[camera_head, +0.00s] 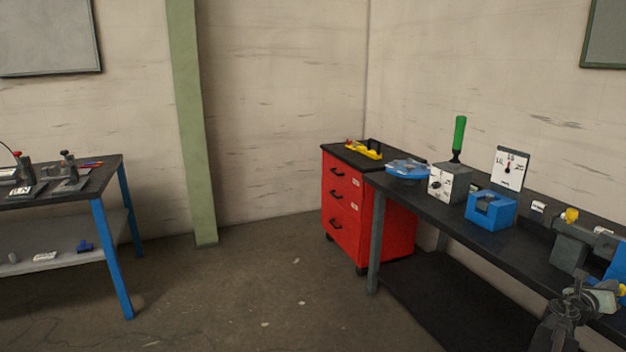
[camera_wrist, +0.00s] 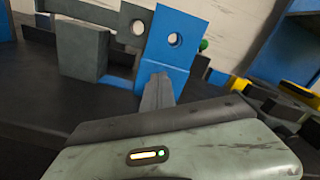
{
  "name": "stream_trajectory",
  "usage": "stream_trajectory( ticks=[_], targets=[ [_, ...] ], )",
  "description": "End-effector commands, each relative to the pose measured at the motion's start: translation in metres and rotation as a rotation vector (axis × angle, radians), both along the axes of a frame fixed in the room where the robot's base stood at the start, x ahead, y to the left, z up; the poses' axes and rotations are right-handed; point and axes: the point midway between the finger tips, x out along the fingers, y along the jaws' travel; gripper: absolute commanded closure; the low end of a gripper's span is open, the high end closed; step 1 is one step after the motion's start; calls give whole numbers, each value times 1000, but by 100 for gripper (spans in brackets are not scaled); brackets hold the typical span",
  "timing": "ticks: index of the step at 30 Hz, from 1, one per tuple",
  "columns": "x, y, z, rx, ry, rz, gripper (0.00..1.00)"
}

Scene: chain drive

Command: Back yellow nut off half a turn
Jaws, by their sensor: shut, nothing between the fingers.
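Two small yellow parts show in the head view: one yellow part (camera_head: 571,215) on top of the grey device at the right of the bench, and another yellow part (camera_head: 622,290) at the right edge by a blue bracket (camera_head: 612,268). I cannot tell which is the nut. My gripper (camera_wrist: 158,82) is shut and empty in the wrist view, its fingertips in front of the lower part of a blue upright plate with a hole (camera_wrist: 172,41). I cannot tell whether they touch. A yellow piece (camera_wrist: 238,83) shows to the right of the fingers, apart from them.
A grey block (camera_wrist: 83,52) and a grey plate with a hole (camera_wrist: 134,24) stand left of the fingers. The black bench (camera_head: 455,225) carries a blue box (camera_head: 490,210) and a green-handled tool (camera_head: 459,138). A red drawer cabinet (camera_head: 342,200) stands behind. The floor between the tables is clear.

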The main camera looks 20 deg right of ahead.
Motion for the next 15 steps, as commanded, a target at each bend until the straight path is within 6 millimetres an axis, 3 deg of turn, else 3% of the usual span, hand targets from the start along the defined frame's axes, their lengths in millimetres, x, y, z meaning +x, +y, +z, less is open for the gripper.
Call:
stream_trajectory(
  ticks=[1,6,15],
  targets=[
    [1,-11,0,0,0,-1,100],
    [2,-32,0,0,0,-1,100],
    [1,-35,0,0,0,-1,100]
  ],
)
